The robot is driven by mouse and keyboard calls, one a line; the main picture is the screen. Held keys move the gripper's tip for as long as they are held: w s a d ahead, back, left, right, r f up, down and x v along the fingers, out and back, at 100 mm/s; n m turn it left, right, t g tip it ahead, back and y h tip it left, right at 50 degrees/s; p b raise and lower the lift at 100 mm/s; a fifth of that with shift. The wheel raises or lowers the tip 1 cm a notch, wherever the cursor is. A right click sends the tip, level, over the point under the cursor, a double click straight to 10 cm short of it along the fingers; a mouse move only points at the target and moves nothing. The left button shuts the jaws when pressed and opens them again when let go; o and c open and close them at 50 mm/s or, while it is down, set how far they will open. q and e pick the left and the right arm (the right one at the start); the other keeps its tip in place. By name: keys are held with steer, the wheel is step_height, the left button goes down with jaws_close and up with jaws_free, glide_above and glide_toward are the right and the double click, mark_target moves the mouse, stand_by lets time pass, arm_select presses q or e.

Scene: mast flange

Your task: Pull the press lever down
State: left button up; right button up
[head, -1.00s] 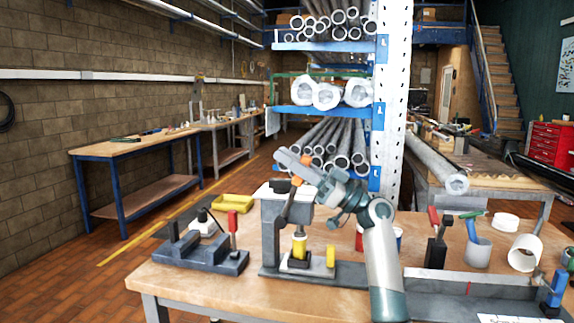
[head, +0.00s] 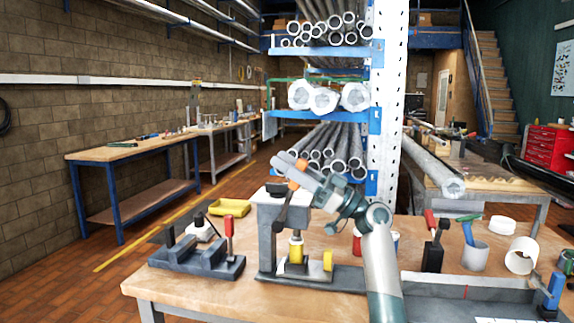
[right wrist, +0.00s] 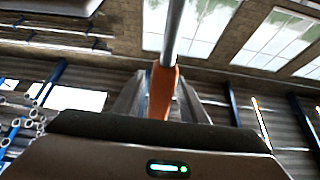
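The grey press (head: 268,235) stands on the wooden bench, a yellow-topped part (head: 296,250) under its ram. Its dark lever (head: 281,215) rises beside the press head to an orange grip (head: 293,185). My right gripper (head: 292,166) is at the lever's upper end, with the orange grip between its fingers. In the right wrist view the orange grip (right wrist: 163,92) and a grey rod show between the fingers (right wrist: 163,100), which look closed on it. Contact faces are partly hidden. My left gripper is not in view.
A grey clamp fixture (head: 196,257) with a red handle stands left of the press, a yellow tray (head: 230,207) behind it. Right of my arm are a dark red-handled tool (head: 434,250), a cup (head: 475,256), white rings and a grey channel.

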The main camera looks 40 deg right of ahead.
steer(key=shift+s+d+f, duration=0.15)
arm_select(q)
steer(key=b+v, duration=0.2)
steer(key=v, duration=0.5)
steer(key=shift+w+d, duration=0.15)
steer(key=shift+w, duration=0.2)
arm_select(e)
steer(key=v, duration=0.7)
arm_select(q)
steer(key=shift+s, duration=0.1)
